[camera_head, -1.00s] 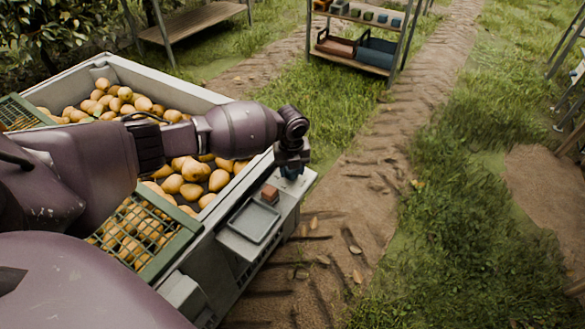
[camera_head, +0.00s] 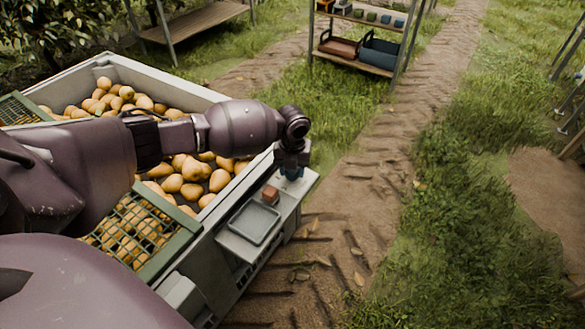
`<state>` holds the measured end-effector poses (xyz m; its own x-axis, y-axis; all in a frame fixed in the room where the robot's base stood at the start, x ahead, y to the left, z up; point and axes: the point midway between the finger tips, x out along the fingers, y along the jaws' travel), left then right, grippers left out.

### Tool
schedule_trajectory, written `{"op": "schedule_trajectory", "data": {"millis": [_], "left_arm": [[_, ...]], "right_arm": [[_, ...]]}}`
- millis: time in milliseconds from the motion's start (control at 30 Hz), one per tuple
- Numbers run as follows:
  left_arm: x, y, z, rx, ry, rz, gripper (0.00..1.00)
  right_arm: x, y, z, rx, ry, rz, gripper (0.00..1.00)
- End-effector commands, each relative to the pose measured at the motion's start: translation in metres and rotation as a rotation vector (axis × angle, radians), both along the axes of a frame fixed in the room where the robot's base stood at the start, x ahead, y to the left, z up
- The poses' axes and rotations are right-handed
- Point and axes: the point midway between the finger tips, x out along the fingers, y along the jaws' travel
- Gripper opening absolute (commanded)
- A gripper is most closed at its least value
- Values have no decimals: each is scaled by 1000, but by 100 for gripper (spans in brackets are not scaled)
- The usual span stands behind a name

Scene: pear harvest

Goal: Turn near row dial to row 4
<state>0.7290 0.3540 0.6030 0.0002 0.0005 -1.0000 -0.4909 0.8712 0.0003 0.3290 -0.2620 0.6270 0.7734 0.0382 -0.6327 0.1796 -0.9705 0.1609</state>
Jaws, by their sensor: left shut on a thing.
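My left gripper (camera_head: 292,172) reaches over the bin to the ledge at its right end and points down. It is shut on a small blue-grey thing at the ledge, most likely the near row dial; the gripper covers most of it. The dial's markings and pointer cannot be read from here. My right gripper does not show.
A shelf with a blue crate (camera_head: 378,52) stands beyond the dirt path.

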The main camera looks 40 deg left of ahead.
Motion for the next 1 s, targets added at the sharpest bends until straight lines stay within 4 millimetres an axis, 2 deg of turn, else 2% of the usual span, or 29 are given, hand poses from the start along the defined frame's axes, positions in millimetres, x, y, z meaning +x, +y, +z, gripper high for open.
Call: {"op": "schedule_trajectory", "data": {"millis": [33,67,200,567,733,1000], "left_arm": [[-1,0,-2,2,3,-2,20],[-1,0,-2,1,3,-2,49],[-1,0,-1,1,3,-1,70],[1,0,6,0,-2,0,70],[2,0,33,-1,-9,-1,70],[2,0,83,0,-9,-1,70]], "right_arm": [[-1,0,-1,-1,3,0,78],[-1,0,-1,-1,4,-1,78],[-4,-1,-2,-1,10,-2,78],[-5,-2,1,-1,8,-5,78],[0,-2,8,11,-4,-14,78],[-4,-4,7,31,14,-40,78]]}}
